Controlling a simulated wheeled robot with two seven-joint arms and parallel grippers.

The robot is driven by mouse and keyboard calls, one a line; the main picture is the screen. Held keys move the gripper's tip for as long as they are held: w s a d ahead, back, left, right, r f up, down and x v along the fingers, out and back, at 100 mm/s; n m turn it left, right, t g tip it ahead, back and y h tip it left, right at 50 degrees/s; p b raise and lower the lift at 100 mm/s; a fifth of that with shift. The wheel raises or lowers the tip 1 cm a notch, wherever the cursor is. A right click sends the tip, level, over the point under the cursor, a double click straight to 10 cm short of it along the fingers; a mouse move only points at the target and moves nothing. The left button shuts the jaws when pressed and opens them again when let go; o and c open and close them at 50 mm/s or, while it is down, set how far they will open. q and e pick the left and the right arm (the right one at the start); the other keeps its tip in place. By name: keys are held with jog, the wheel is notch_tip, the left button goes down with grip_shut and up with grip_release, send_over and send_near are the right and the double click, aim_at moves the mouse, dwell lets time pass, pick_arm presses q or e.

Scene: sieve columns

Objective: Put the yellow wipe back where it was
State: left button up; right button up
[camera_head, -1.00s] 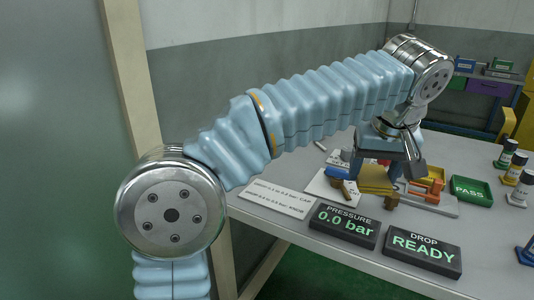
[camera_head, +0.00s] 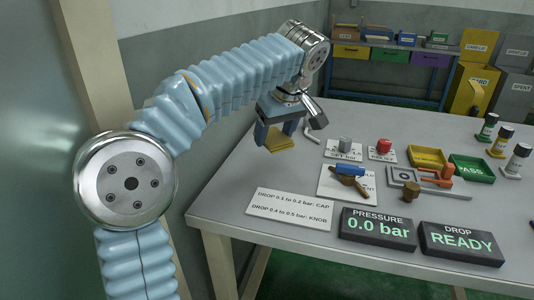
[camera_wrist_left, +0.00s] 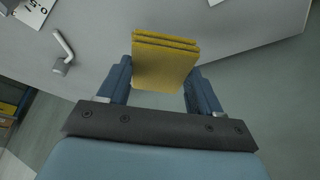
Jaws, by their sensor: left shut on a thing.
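The yellow wipe (camera_head: 280,140) is a folded square pad. My left gripper (camera_head: 276,128) is shut on it, near the left edge of the grey table (camera_head: 240,175). In the left wrist view the wipe (camera_wrist_left: 165,62) sits between the two blue fingers of the left gripper (camera_wrist_left: 160,80), with its layered edge facing away from the palm. The wipe appears held above the table's edge, with table and floor both behind it. My right gripper is not in view.
A grey hook-shaped piece (camera_wrist_left: 63,55) lies on the table near the wipe. White label cards, a yellow tray (camera_head: 427,157), a green PASS tray (camera_head: 472,168) and an orange-handled fixture (camera_head: 430,185) stand to the right. The PRESSURE display (camera_head: 378,229) reads 0.0 bar.

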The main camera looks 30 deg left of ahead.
pick_arm(q)
send_over(265, 163)
jog(key=s+d, duration=0.1)
jog(key=d, duration=0.1)
jog(key=f, duration=0.5)
jog(key=shift+a, duration=0.2)
jog(key=f, duration=0.2)
jog(key=shift+a+f, duration=0.2)
jog(key=shift+f, duration=0.1)
jog(key=shift+w+f, duration=0.1)
jog(key=shift+f, duration=0.35)
jog(key=shift+f+b, duration=0.1)
jog(key=shift+b, duration=0.2)
jog(key=o, duration=0.9)
jog(key=shift+o, duration=0.2)
